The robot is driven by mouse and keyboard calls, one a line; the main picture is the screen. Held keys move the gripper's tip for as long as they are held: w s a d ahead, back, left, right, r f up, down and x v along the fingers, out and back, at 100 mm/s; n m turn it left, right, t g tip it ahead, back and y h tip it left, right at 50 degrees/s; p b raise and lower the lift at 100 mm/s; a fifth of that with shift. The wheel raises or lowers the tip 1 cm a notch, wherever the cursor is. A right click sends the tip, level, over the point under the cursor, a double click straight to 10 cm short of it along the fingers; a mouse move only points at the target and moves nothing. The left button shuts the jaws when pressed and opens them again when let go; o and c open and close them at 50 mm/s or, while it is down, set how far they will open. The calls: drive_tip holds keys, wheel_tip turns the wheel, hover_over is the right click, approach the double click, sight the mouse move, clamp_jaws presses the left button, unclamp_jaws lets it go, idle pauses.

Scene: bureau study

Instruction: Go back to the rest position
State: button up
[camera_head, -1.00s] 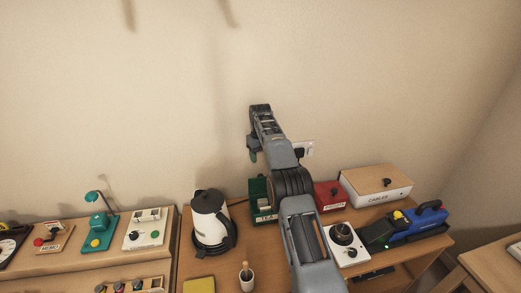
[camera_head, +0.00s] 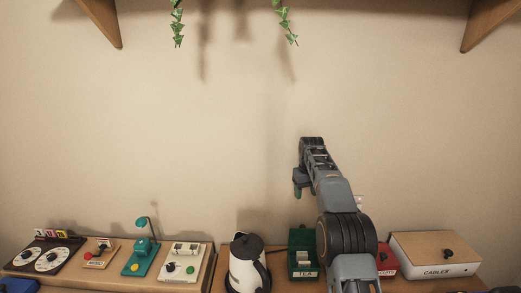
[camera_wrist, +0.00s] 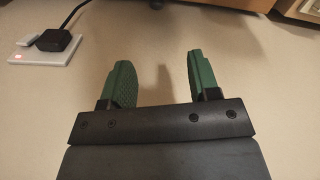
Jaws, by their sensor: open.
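My gripper (camera_wrist: 158,85) shows in the wrist view with its two green fingers spread wide and nothing between them. In the head view my gripper (camera_head: 298,188) is at the end of my raised arm, in front of the bare wall and above the desk. It is well above the green tea box (camera_head: 303,255) and touches nothing. My arm hides part of the red box (camera_head: 388,262) behind it.
A white kettle (camera_head: 247,268), a teal lamp (camera_head: 141,255) and a white cables box (camera_head: 436,262) stand on the furniture below. A shelf bracket (camera_head: 101,20) and hanging vines (camera_head: 178,28) are overhead. A plug (camera_wrist: 55,42) sits in a wall socket. The wall between is clear.

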drive_tip(key=s+a+r+m+t, duration=0.1)
drive_tip(key=s+r, duration=0.4)
drive_tip(key=s, duration=0.3)
drive_tip(key=s+a+r+t, duration=0.15)
drive_tip(key=s+r, duration=0.25)
drive_tip(key=s, duration=0.4)
drive_tip(key=s+a+f+t, duration=0.1)
drive_tip(key=s+f, duration=0.3)
drive_tip(key=s, duration=0.6)
drive_tip(key=s+a+f+m, duration=0.1)
drive_tip(key=s+f, duration=0.3)
drive_tip(key=s, duration=0.6)
drive_tip(key=shift+s+t, duration=0.15)
drive_tip(key=shift+t, duration=0.2)
